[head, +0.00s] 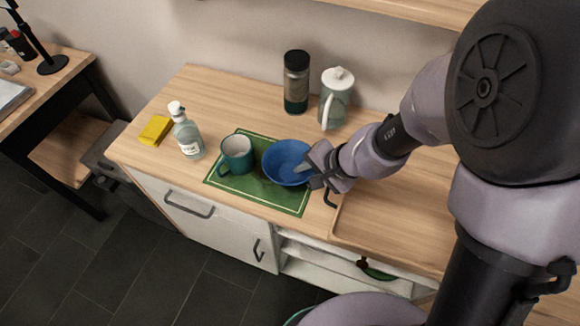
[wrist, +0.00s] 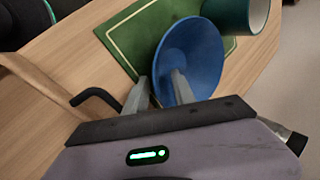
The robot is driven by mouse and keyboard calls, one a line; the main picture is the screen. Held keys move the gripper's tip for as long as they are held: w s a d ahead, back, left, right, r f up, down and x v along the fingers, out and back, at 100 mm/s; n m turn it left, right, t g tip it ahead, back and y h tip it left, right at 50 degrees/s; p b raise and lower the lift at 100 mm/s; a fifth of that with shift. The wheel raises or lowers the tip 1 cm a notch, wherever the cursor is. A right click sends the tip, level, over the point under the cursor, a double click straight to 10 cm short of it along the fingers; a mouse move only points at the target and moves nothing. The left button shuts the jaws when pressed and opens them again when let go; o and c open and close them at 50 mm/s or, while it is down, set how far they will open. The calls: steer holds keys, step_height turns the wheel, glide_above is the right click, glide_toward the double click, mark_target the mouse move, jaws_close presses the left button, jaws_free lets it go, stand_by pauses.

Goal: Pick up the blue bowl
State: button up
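The blue bowl (head: 284,160) sits on the green mat (head: 228,194), to the right of the teal mug (head: 238,155). My gripper (head: 305,172) is at the bowl's right rim in the head view. In the wrist view the bowl (wrist: 196,52) is just ahead of my gripper (wrist: 160,80). One finger reaches inside the bowl and the other is outside its wall, with the rim between them. A gap shows between the fingers, so the gripper looks open. Whether either finger touches the wall cannot be told.
A clear bottle (head: 187,136) and a yellow sponge (head: 155,130) stand to the left. A dark-lidded jar (head: 296,82) and a white-lidded pitcher (head: 336,98) stand at the back. A dark hook-shaped handle (wrist: 95,97) is close to the gripper. The counter's front edge lies before the mat.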

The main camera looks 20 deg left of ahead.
jaws_close()
stand_by(1.3)
